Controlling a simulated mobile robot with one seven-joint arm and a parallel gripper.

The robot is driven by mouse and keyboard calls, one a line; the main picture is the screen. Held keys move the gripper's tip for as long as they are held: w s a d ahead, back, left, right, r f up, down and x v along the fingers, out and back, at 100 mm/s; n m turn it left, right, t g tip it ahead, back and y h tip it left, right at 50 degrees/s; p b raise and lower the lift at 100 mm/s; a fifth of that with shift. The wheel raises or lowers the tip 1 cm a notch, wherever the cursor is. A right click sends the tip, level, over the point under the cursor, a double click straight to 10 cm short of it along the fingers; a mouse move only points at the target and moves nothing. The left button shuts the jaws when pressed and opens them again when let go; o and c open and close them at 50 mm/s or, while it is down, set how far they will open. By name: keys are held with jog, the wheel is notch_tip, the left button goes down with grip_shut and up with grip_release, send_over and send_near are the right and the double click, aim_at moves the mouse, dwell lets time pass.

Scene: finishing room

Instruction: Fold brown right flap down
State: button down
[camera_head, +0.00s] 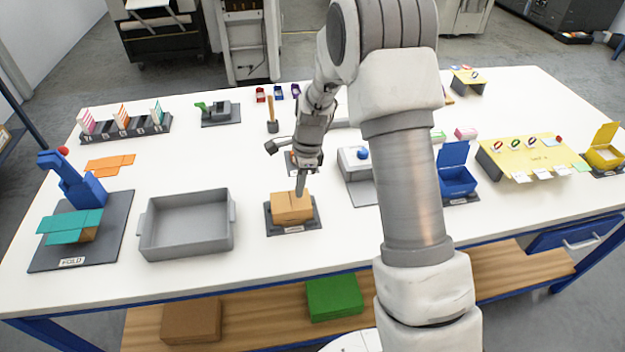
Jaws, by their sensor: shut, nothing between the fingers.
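A small brown carton (291,208) sits on a dark grey labelled base (311,226) near the front middle of the table, in the head view. Its top looks mostly flat, with a seam across it. I cannot tell how far its right flap is folded. My gripper (300,190) points down from above with its fingers together and empty. Its tips are at the carton's top, right of its middle; I cannot tell whether they touch it. My gripper hides part of the carton's back edge.
A grey open tray (187,250) stands left of the carton. A blue open box (457,182) is further right. Bare white table lies in front of the carton.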

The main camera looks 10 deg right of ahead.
notch_tip(320, 180, up, 8)
jog(key=p, duration=0.5)
jog(key=shift+r, duration=0.2)
dwell(0.4)
jog(key=s+d+r+n+t+b, duration=0.25)
jog(key=s+r+n, duration=0.65)
jog(key=r, duration=0.6)
jog(key=s+d+r+n+t+h+b, duration=0.1)
jog(key=s+n, duration=0.3)
jog(key=s, duration=0.5)
jog(key=s+d+r+n+t, duration=0.2)
jog(key=s+n, duration=0.3)
jog(key=s, duration=0.4)
jog(key=shift+d+r+h+b, duration=0.15)
jog(key=shift+r+h+b, duration=0.25)
jog(key=shift+r, duration=0.15)
jog(key=shift+d, duration=0.1)
